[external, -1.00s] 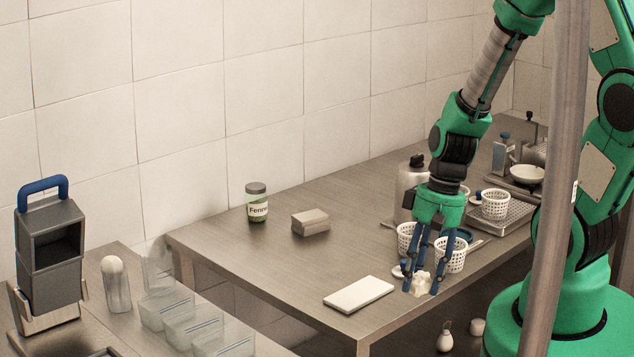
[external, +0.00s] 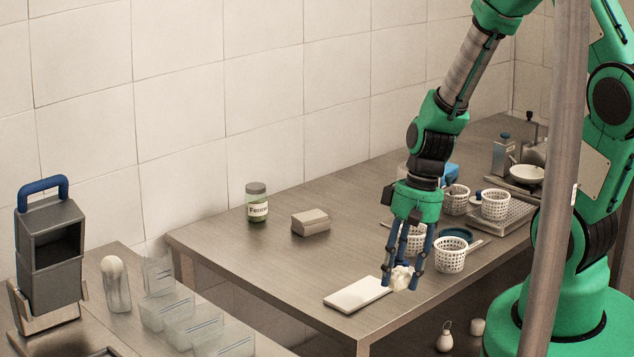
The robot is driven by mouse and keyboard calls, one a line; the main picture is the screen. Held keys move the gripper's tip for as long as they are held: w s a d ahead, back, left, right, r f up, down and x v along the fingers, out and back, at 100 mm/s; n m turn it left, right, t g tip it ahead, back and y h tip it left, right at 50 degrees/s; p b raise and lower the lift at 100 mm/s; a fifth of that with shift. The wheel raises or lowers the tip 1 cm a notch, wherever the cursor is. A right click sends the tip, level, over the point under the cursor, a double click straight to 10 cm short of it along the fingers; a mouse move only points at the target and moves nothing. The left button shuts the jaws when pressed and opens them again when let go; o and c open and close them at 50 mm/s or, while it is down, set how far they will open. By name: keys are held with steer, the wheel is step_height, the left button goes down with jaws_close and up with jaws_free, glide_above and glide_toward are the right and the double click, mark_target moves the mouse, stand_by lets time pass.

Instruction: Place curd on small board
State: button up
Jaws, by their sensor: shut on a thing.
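The curd (external: 401,278) is a small, lumpy, off-white piece. My gripper (external: 402,277) points down and is shut on it, with its dark blue fingers on either side. The small board (external: 352,297) is a flat white slab near the table's front corner. In the external view the curd appears at the board's right end. I cannot tell how high the curd is above the table or whether it touches the board. The board's top looks bare.
White perforated baskets (external: 451,255) stand just right of and behind my gripper. A labelled jar (external: 257,202) and a grey-brown block (external: 311,222) stand farther back on the steel table (external: 240,245). The tabletop left of the board is clear.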

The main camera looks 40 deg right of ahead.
glide_above(357, 292)
steer(key=shift+s+d+f+b, duration=0.1)
steer(key=shift+d+f+b, duration=0.3)
steer(key=shift+f, duration=0.05)
steer(key=shift+f, duration=0.1)
steer(key=shift+d+b+x, duration=0.2)
steer(key=shift+b+x, duration=0.05)
steer(key=shift+x, duration=0.55)
steer(key=shift+d+b+x, duration=0.15)
steer(key=shift+b+x, duration=0.1)
steer(key=shift+x, duration=0.55)
steer(key=shift+f, duration=0.3)
steer(key=o, duration=1.2)
steer(key=shift+r, duration=0.2)
steer(key=p+v, duration=0.2)
steer(key=v, duration=1)
steer(key=shift+s, duration=0.1)
